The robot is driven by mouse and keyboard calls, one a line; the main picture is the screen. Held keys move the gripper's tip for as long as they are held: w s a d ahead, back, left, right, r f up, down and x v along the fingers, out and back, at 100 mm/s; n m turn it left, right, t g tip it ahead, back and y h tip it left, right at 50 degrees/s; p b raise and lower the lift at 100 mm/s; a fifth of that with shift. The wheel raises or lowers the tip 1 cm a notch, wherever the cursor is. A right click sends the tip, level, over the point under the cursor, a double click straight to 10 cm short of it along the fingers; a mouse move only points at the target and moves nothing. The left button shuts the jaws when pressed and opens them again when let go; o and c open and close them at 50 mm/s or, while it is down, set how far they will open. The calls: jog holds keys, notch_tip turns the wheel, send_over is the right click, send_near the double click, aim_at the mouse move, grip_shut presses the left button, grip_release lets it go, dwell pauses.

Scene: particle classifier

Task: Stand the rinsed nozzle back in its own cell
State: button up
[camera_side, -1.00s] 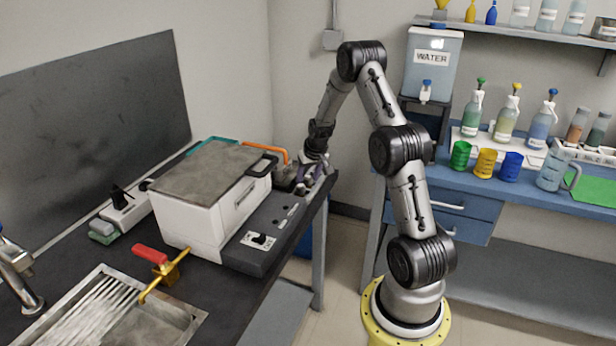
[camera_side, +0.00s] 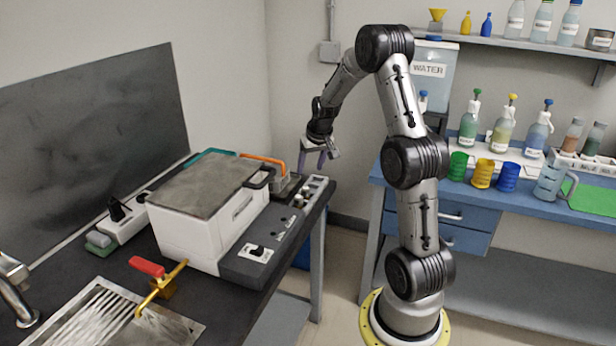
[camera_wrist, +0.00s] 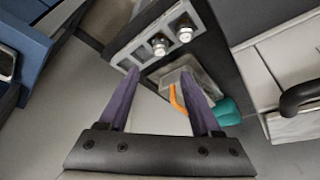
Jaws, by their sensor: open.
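The nozzle rack (camera_wrist: 137,42) is a pale strip with square cells at the bench's end; it also shows in the side view (camera_side: 319,181). In the wrist view two nozzles with whitish tops stand upright in neighbouring cells, one nearer the middle (camera_wrist: 158,46) and one to the right (camera_wrist: 184,31). I cannot tell which is the rinsed one. Other visible cells look empty. My gripper (camera_wrist: 160,72) is open with nothing between its purple fingers. In the side view my gripper (camera_side: 314,161) hangs above the rack, clear of it.
The white box with a grey lid (camera_side: 207,225) stands to the left on the dark bench. A grey control panel (camera_side: 262,247) runs along its front. The air around my gripper is free.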

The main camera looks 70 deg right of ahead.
jog(key=s+a+r+n+t, duration=0.1)
jog(key=a+r, duration=0.3)
jog(key=a, duration=0.3)
jog(key=s+a+r+n+y, duration=0.1)
jog(key=a+r+n, duration=0.1)
jog(key=a+r, duration=0.45)
jog(key=a+r+n+t, duration=0.1)
jog(key=a+r, duration=0.2)
jog(key=a, duration=0.6)
jog(key=s+a+n+y, duration=0.2)
jog(key=s+a+n, duration=0.3)
jog(key=s+a, duration=0.9)
jog(key=shift+s, duration=0.7)
